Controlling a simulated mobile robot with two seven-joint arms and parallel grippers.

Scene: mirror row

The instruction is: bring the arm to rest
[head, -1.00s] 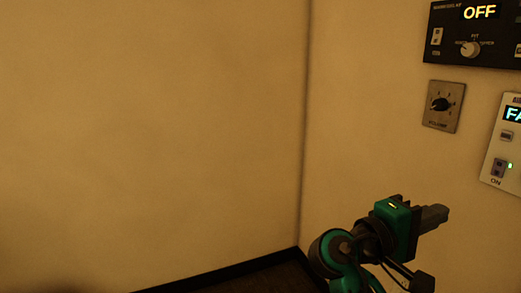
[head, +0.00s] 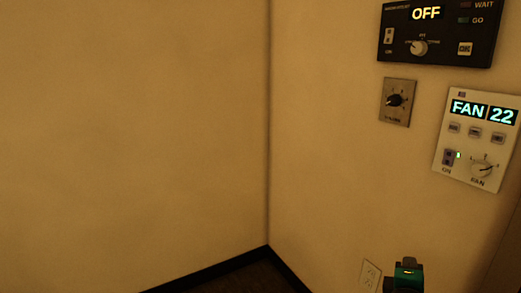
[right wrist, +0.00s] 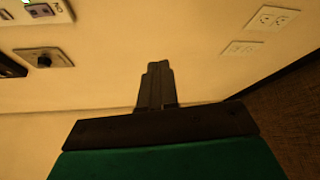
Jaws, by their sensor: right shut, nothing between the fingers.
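My right gripper (head: 406,277) shows at the bottom edge of the head view, right of the middle, as a small green and black piece. Most of my right arm is below the frame. In the right wrist view its two dark fingers (right wrist: 158,85) are together, with nothing between them. The gripper is apart from the wall panels, well below them in the head view. My left gripper is in neither view.
A black panel reading OFF (head: 457,52), a metal knob plate (head: 396,118) and a white FAN 22 panel (head: 464,165) are on the right wall. A wall outlet (head: 370,275) is beside my gripper in the picture. The left wall (head: 130,130) is bare.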

